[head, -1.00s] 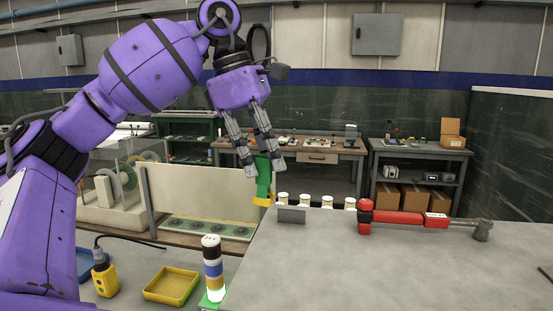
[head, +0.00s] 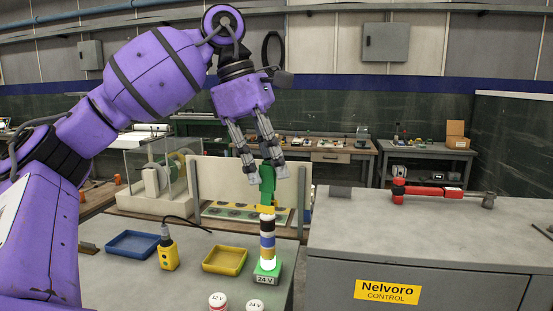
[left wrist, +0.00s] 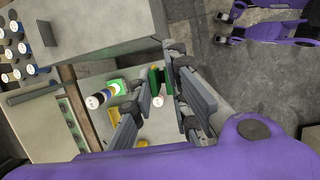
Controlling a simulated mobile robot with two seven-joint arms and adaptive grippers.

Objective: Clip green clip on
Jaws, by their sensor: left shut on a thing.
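My left gripper (head: 264,176) is shut on a green clip (head: 267,184) with a yellow lower end. The clip hangs upright below the fingers. It also shows between the fingers in the left wrist view (left wrist: 157,80). Directly below it in the head view, a banded column (head: 267,240), black, white, blue and lit at the bottom, stands on a green base marked 24 V. The yellow end appears close to the column top; I cannot tell if they touch. The column also shows in the left wrist view (left wrist: 98,99).
A grey cabinet (head: 420,240) labelled Nelvoro Control stands at right, with a red tool (head: 430,191) on top. A yellow tray (head: 224,260), a blue tray (head: 132,244) and a yellow device (head: 168,252) lie left of the column. Two white-topped cylinders (head: 218,302) stand in front.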

